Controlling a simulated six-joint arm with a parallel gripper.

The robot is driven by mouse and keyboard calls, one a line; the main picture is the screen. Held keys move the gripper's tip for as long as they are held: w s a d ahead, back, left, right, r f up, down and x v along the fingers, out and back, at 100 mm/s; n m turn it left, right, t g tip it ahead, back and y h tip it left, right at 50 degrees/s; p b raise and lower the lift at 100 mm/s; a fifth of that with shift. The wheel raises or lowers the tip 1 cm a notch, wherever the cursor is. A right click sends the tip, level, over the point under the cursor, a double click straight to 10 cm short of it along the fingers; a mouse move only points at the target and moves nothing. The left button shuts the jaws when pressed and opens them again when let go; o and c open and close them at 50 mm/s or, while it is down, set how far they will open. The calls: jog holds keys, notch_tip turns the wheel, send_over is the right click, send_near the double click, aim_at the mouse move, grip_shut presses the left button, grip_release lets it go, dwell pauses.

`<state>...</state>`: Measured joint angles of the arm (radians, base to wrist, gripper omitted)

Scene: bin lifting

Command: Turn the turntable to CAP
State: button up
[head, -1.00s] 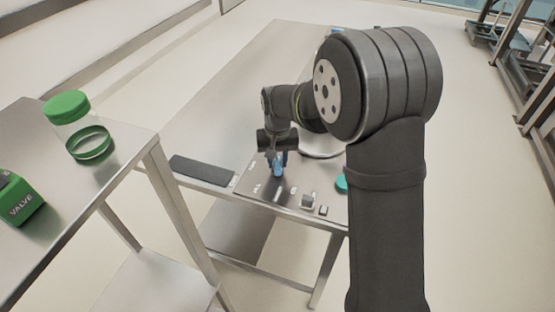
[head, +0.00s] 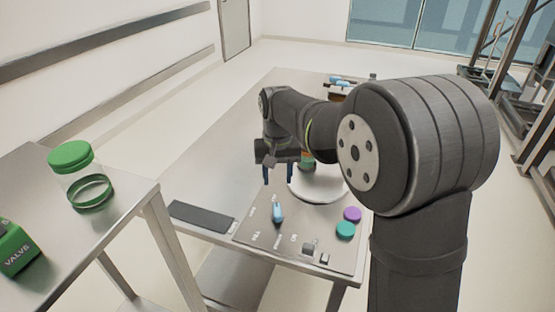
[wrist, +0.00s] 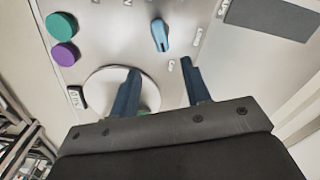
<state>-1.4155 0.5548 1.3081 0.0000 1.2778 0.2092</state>
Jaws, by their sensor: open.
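The knob also shows in the wrist view (wrist: 160,35). My gripper (head: 278,174) is open and empty above the table, behind the knob and beside the disc. Its two blue fingers (wrist: 163,88) are apart from the knob.
A purple button (head: 352,214) and a teal button (head: 345,230) sit at the panel's right. Small switches (head: 308,247) are at its front. A dark mat (head: 202,217) lies left of the panel. A side table holds a green-lidded jar (head: 72,158) and a green VALVE box (head: 15,248).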

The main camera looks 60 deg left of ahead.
notch_tip(320, 180, up, 5)
send_over(277, 210)
jog(key=shift+r, duration=0.15)
dwell(0.6)
notch_tip(277, 210, down, 18)
jog(key=shift+r, duration=0.25)
dwell(0.3)
jog(key=shift+r, duration=0.1)
jog(key=shift+f, duration=0.25)
jog(key=n, duration=0.3)
jog(key=shift+r, duration=0.15)
jog(key=n, duration=0.5)
dwell(1.9)
